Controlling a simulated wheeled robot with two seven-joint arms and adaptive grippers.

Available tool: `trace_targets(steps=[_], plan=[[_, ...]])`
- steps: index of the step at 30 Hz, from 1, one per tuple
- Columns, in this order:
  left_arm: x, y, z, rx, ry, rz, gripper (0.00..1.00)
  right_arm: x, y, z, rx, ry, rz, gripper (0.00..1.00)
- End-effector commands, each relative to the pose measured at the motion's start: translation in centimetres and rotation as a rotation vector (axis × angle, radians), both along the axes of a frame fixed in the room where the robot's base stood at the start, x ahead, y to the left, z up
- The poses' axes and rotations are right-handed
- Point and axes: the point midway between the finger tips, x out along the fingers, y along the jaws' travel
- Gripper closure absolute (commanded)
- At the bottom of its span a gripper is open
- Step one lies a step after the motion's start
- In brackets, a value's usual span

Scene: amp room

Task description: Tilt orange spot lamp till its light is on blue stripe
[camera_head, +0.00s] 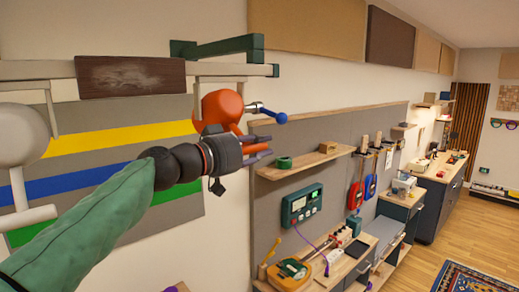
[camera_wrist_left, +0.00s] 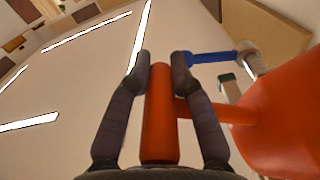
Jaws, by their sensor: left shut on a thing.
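The orange spot lamp (camera_head: 222,106) hangs from a rail on the wall in the head view. Its round orange body also fills the right of the left wrist view (camera_wrist_left: 285,115). A blue-tipped lever (camera_head: 281,118) sticks out to the lamp's right. My left gripper (camera_head: 264,147) is just below the lamp. In the left wrist view its dark fingers are shut on the lamp's orange handle bar (camera_wrist_left: 160,115), one on each side. The blue stripe (camera_head: 85,181) runs across the grey wall panel, partly hidden by my arm. I cannot make out a light spot on it. My right gripper is not in view.
Yellow (camera_head: 110,138) and green stripes lie above and below the blue one. A white lamp (camera_head: 22,135) hangs at the far left. A wooden shelf (camera_head: 305,162) and a cluttered workbench (camera_head: 345,262) stand to the right.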

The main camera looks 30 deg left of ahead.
Motion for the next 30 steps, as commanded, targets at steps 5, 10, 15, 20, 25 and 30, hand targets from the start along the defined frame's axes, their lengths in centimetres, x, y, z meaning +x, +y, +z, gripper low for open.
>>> trace_targets(steps=[5,10,15,20,25,30], plan=[[-0.3,0.3,0.6,0.003,-0.013,0.006,0.54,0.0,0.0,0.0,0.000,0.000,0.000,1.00],[-0.3,0.2,0.5,0.002,-0.010,0.005,0.54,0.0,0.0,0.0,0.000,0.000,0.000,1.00],[-0.2,0.2,0.3,0.002,-0.007,0.003,0.54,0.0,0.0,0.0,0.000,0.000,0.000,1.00],[-0.9,0.5,0.3,0.003,-0.007,0.005,0.54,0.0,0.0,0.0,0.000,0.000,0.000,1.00],[-3.4,1.6,0.3,0.001,-0.008,0.007,0.54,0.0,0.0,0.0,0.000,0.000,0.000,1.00],[-6.7,3.1,0.3,0.002,-0.008,0.010,0.54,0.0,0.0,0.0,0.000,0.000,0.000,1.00]])
